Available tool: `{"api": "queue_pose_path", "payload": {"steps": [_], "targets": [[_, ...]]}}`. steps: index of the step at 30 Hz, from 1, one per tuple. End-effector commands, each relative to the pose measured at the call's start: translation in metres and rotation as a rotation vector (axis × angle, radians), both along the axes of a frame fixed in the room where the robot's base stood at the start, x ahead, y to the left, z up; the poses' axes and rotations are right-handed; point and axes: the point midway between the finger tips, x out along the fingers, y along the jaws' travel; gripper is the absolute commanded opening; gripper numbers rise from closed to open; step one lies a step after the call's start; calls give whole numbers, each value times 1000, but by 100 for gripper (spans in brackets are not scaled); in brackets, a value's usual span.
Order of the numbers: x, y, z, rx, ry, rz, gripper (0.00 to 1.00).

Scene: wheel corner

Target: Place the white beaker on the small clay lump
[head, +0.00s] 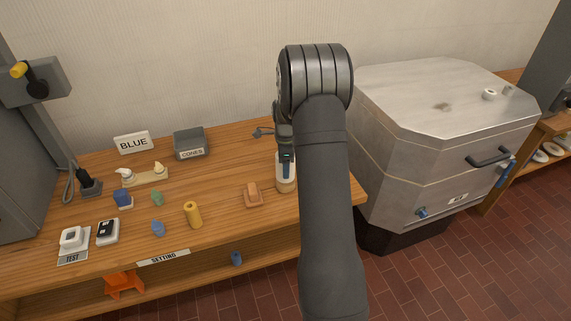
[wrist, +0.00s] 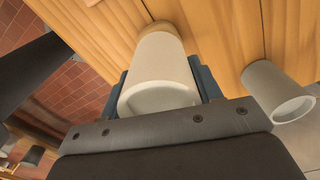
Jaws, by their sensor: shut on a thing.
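My gripper (wrist: 162,88) has its blue fingers on either side of a white beaker (wrist: 160,65), which it holds over the wooden bench. In the head view the beaker (head: 285,172) shows just left of my arm, partly covered by the gripper. A tan round part (wrist: 160,27) shows at the beaker's far end; I cannot tell whether it is the beaker's base or a separate piece under it. An orange-brown lump-like block (head: 253,195) lies to the left on the bench. A blue lump (head: 158,228) and a green lump (head: 157,198) lie further left. I cannot tell which is the small clay lump.
A second pale cup (wrist: 278,93) stands close to the right in the wrist view. A yellow cylinder (head: 193,214), a blue block (head: 122,200) and a grey CONES box (head: 189,142) stand left. A large metal kiln (head: 440,130) stands right of the bench.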

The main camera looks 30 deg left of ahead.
Motion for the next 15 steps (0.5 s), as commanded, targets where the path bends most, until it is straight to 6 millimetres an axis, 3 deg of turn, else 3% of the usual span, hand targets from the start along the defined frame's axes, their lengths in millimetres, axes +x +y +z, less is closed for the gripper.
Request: {"api": "queue_pose_path", "payload": {"steps": [15], "targets": [[0,0,-10,0,0,0,30]]}}
